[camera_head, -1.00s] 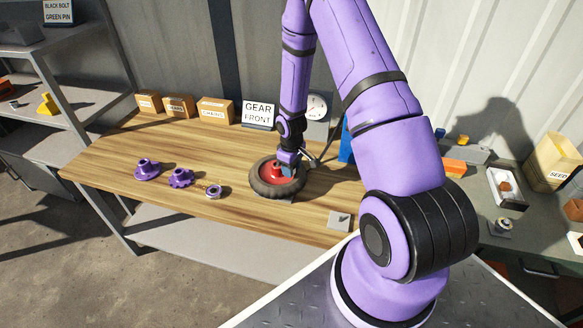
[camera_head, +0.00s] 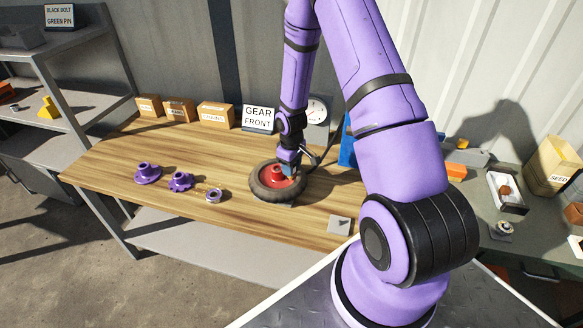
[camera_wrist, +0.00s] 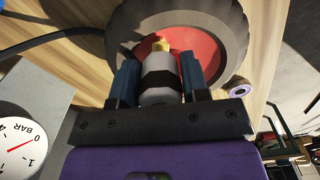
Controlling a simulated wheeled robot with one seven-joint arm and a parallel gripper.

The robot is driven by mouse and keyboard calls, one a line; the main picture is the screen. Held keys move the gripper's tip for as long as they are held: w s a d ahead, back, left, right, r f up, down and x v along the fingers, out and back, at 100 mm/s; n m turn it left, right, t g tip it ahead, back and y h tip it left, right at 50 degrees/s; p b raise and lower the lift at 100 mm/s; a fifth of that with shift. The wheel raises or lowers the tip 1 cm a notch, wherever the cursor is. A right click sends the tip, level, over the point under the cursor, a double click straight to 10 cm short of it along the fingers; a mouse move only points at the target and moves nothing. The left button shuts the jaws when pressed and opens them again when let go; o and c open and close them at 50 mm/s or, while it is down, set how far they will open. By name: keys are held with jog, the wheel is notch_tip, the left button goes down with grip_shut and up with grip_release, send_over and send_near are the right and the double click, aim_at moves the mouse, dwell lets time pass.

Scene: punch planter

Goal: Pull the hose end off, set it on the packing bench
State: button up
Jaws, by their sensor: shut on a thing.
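A wheel with a black tyre (camera_head: 259,192) and a red hub (camera_head: 272,178) lies on the wooden packing bench (camera_head: 230,226). My gripper (camera_head: 289,170) is over the right part of the wheel. In the wrist view my gripper (camera_wrist: 160,84) has its two blue fingers closed on the hose end (camera_wrist: 158,64), a pale cylinder with a dark band. A brass tip (camera_wrist: 160,44) shows at its far end, against the red hub. I cannot tell whether the tip is still joined to the wheel's valve.
A pressure gauge (camera_wrist: 18,148) stands close by, and a black hose (camera_wrist: 50,38) runs at the left of the wrist view. Purple gear parts (camera_head: 148,173) and a ring (camera_head: 214,195) lie left of the wheel. A grey plate (camera_head: 339,225) lies right. Bench front is clear.

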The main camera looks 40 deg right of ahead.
jog(key=shift+r, duration=1.3)
jog(key=shift+r, duration=1.95)
